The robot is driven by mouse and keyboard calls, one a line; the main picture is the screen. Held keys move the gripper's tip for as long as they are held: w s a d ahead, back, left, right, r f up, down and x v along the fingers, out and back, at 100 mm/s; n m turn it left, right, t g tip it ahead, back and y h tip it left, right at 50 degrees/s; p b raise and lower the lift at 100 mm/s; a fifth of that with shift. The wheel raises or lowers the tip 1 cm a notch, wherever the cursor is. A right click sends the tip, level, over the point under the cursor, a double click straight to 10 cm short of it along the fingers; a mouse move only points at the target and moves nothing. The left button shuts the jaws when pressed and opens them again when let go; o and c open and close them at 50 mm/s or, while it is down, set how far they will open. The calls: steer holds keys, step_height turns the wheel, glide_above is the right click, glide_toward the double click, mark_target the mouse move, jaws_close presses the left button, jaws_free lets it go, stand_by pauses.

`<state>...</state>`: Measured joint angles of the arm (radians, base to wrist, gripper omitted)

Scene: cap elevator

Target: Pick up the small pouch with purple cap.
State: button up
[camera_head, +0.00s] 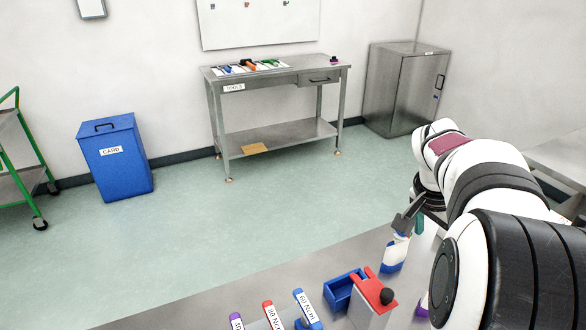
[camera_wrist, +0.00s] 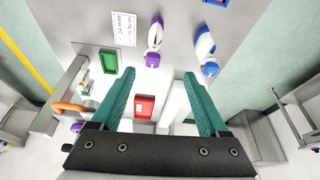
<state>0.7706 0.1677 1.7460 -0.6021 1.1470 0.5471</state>
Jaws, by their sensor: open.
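The small pouch with the purple cap (camera_wrist: 154,38) lies on the bench in the wrist view, white with its purple cap toward my gripper. In the head view, only a purple bit (camera_head: 423,306) shows low beside my arm; the rest is hidden. A similar white pouch with a blue cap (camera_wrist: 206,50) lies to its right, and also shows in the head view (camera_head: 394,255). My gripper (camera_wrist: 160,76) is open and empty, its teal fingers wide apart. In the picture, the purple cap sits just above the gap between the fingertips, apart from both.
In the wrist view, a green bin (camera_wrist: 109,61), a red box (camera_wrist: 144,106) and a printed label sheet (camera_wrist: 124,28) are nearby. In the head view, a blue bin (camera_head: 342,290), a red-topped box (camera_head: 374,292) and labelled torque tools (camera_head: 307,310) crowd the bench front.

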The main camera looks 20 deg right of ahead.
steer(key=shift+m, duration=0.4)
steer(key=d+x, duration=0.1)
steer(key=x, duration=0.4)
steer(key=d+r+x, duration=0.1)
steer(key=x, duration=0.5)
steer(key=s+d+x, duration=0.1)
steer(key=x, duration=0.5)
steer(key=shift+d+r, duration=0.25)
steer(key=shift+d, duration=0.1)
jaws_close()
